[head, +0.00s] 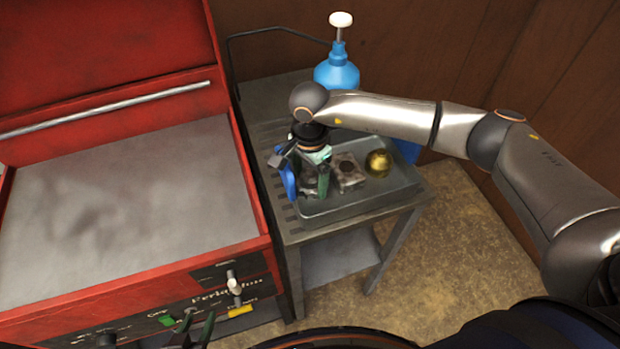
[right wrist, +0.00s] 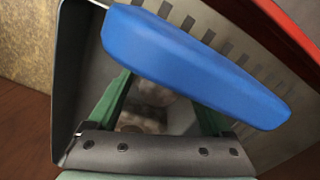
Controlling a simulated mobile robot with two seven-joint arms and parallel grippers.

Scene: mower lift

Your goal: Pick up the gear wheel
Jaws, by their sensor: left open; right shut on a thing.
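My right gripper (head: 308,178) points down over the grey tray (head: 345,208) on the small side table. It is shut on a blue bar-shaped thing (head: 288,180), which hangs at its left side. In the right wrist view this blue bar (right wrist: 190,65) lies across the green fingers and hides their tips. I cannot make out a gear wheel for certain. A grey block with a dark round middle (head: 349,172) lies in the tray just right of the gripper. My left gripper (head: 198,328) is open and empty, low before the red cabinet's front.
A golden ball (head: 378,162) lies in the tray. A blue bottle with a white knob (head: 337,72) stands behind the gripper. The large red cabinet (head: 130,285), with a bare grey top, fills the left. A wooden wall (head: 430,50) closes off the back.

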